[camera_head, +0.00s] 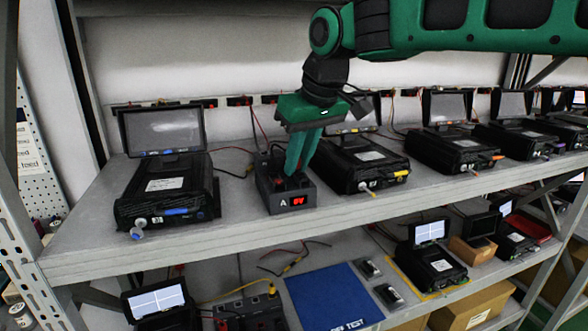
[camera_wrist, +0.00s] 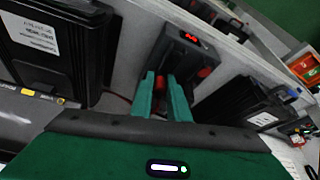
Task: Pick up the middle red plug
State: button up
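A dark power box (camera_head: 288,195) with a lit red display and a letter A stands at the front of the upper shelf. It also shows in the wrist view (camera_wrist: 187,40), tilted. My gripper (camera_head: 297,172) points down over the top of this box, its green fingertips right at the plugs. A red plug (camera_wrist: 205,72) shows just right of the right finger.
A black device with a raised screen (camera_head: 165,195) stands left of the box, another (camera_head: 360,165) close on its right. Several more continue rightward. Cables lie behind the box. The lower shelf holds a blue mat (camera_head: 332,297) and more devices.

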jog(key=shift+c, duration=0.7)
jog(key=shift+r, duration=0.1)
jog(key=shift+r, duration=0.85)
jog(key=shift+s+d+f+t+y, duration=0.15)
jog(key=shift+s+d+t+y, duration=0.25)
jog(key=shift+t, duration=0.35)
jog(key=shift+s+d+f+t+y, duration=0.15)
jog(key=shift+s+t+y, duration=0.15)
jog(key=shift+t+y, duration=0.35)
notch_tip(320, 180, up, 6)
jog(key=s, duration=0.1)
jog(key=s+d+r+g+h, duration=0.1)
jog(key=s+d, duration=0.5)
jog(key=s, duration=0.3)
jog(key=s+d+g+h, duration=0.1)
jog(key=s+d, duration=0.5)
jog(key=s, duration=0.3)
jog(key=shift+d+r+g, duration=0.2)
jog(key=shift+r+g, duration=0.2)
